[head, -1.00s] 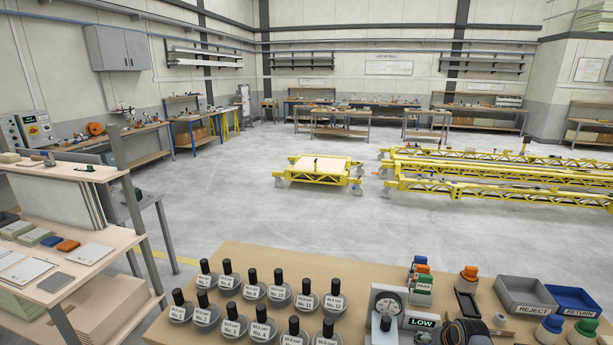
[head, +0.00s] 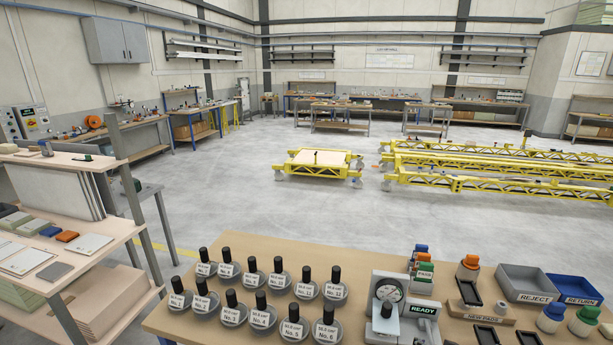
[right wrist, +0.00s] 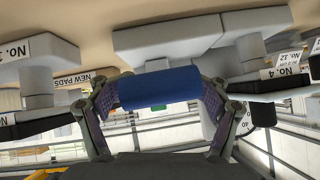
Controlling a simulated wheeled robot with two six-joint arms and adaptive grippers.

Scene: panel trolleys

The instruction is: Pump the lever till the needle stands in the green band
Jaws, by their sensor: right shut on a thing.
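The gauge (head: 389,289) stands at the front middle of the bench in the head view, with a white dial and a green patch at its right side. Its needle is too small to read surely. The sign (head: 424,309) beside it reads READY in green. A grey pump body with a black knob (head: 386,309) is in front. In the right wrist view my right gripper (right wrist: 158,94) is shut on the lever's blue grip (right wrist: 158,84), which lies crosswise between both fingers. The rest of the lever is hidden. My left gripper is in neither view.
Several round weights with black knobs (head: 262,312) stand left of the gauge. A shelf trolley (head: 72,238) stands at left.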

